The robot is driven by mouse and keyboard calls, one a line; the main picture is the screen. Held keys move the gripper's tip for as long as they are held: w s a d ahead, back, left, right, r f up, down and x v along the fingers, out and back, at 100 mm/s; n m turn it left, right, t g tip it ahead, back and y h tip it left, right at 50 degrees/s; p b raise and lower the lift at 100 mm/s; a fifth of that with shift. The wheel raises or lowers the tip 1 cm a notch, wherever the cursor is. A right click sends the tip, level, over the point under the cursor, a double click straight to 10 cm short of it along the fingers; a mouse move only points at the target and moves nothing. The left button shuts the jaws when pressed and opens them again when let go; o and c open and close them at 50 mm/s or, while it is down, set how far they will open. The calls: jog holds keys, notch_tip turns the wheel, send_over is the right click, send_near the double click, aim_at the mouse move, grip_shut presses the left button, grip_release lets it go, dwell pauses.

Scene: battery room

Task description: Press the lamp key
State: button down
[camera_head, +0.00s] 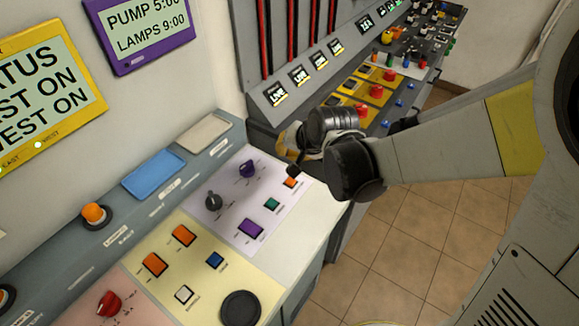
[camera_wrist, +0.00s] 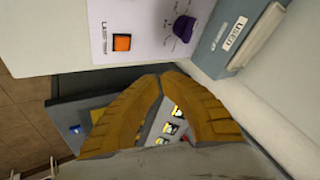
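The lamp key is most likely the small orange square key (camera_head: 290,182) at the far right end of the lilac panel. It also shows in the wrist view (camera_wrist: 122,42), beside small print that seems to start with "LAMP". My gripper (camera_head: 294,161) hovers just beyond and above that key in the head view, partly hidden by its own wrist. In the wrist view my gripper's yellow fingers (camera_wrist: 161,77) meet at their tips with nothing between them. The tips are apart from the key, which lies up and left of them there.
The lilac panel also bears a purple knob (camera_head: 247,169), a dark knob (camera_head: 213,201), a green key (camera_head: 272,204) and a purple key (camera_head: 250,229). A cream panel (camera_head: 184,249) with orange, blue and white keys adjoins it. A grey console (camera_head: 262,118) stands behind the gripper.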

jog(key=b, duration=0.6)
send_near(284, 176)
jog(key=x, duration=0.5)
jog(key=shift+w+a+r, duration=0.2)
jog(key=shift+w, duration=0.25)
jog(key=shift+f+b, duration=0.4)
jog(key=shift+b, duration=0.1)
jog(key=shift+f+b, duration=0.45)
jog(key=shift+f, duration=0.05)
dwell(0.7)
jog(key=shift+r, duration=0.1)
jog(key=shift+r+p, duration=0.7)
jog(key=shift+r, duration=0.15)
notch_tip(284, 176, up, 5)
jog(key=p, duration=0.4)
